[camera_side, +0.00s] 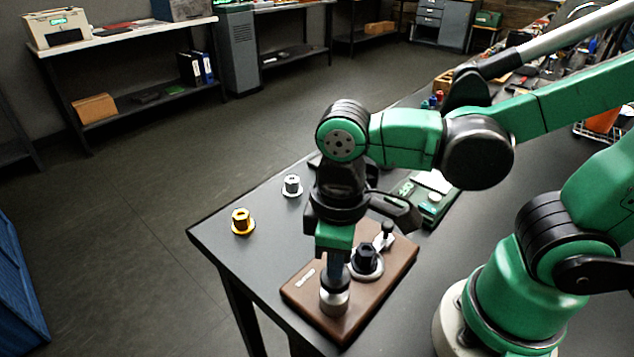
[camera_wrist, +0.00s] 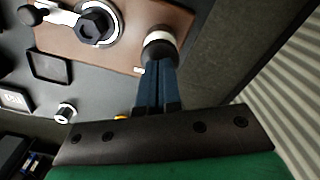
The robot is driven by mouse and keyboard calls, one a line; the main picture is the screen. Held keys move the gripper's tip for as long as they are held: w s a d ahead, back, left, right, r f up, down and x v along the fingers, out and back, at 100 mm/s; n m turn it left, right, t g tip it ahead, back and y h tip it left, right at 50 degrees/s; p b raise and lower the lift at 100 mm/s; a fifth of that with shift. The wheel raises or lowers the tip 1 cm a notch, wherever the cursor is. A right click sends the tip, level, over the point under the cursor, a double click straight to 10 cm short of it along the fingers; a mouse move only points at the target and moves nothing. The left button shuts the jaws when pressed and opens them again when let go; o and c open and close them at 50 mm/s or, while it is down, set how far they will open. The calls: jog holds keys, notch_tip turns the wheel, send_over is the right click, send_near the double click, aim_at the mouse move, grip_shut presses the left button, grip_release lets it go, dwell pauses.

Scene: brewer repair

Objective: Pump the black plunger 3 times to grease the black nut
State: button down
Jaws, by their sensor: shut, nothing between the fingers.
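The black plunger (camera_side: 335,281) sits upright in a silver cylinder (camera_side: 334,302) on the front part of a brown wooden base (camera_side: 301,286). My gripper (camera_side: 337,266) points down with its blue fingers together and nothing between them. Its tips are at the plunger's black top; whether they press on it I cannot tell. In the wrist view the closed fingertips (camera_wrist: 158,62) overlap the plunger (camera_wrist: 160,48). The black nut (camera_side: 367,257) sits on a pale ring behind and right of the plunger, and it also shows in the wrist view (camera_wrist: 95,26).
A gold nut (camera_side: 242,221) and a silver nut (camera_side: 292,186) stand on the dark table left of the base. A small lever-like part (camera_side: 385,237) is beside the black nut. A green device (camera_side: 432,200) lies behind the base. The table's left front edge is close.

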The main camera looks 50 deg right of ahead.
jog(key=shift+f, duration=0.95)
jog(key=shift+r, duration=0.1)
dwell(0.4)
jog(key=shift+r, duration=2.65)
jog(key=shift+r, duration=3)
jog(key=shift+f, duration=0.15)
jog(key=shift+f, duration=3.9)
jog(key=shift+f, duration=0.2)
